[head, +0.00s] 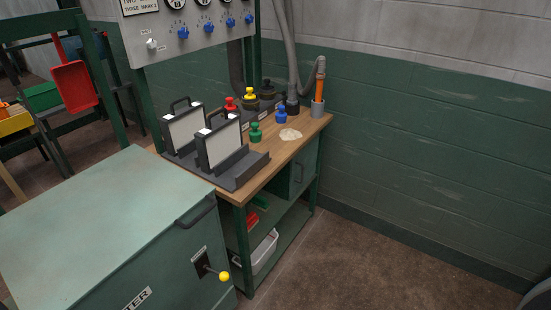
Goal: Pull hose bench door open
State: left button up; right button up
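The hose bench (322,121) has a wooden top on a green frame and stands against the green block wall. A small green door (306,164) with a dark handle (297,175) sits just under the right end of its top. The door looks shut, flush with the cabinet front. A grey hose (302,85) comes down to the bench top near an orange-handled tool in a grey holder (317,108). Neither of my grippers is in view.
A green cabinet (95,215) with a yellow-knobbed lever (224,277) stands at front left. Black-framed panels (220,145) and coloured knobs (281,115) stand on the bench. A white bin (263,250) sits on the lower shelf. The floor (375,265) right of the bench is clear.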

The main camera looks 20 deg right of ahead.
aim_at(310, 161)
jog(key=z, duration=0.75)
jog(key=i+l+z, duration=0.15)
jog(key=i+l, duration=1.4)
jog(key=l, duration=0.1)
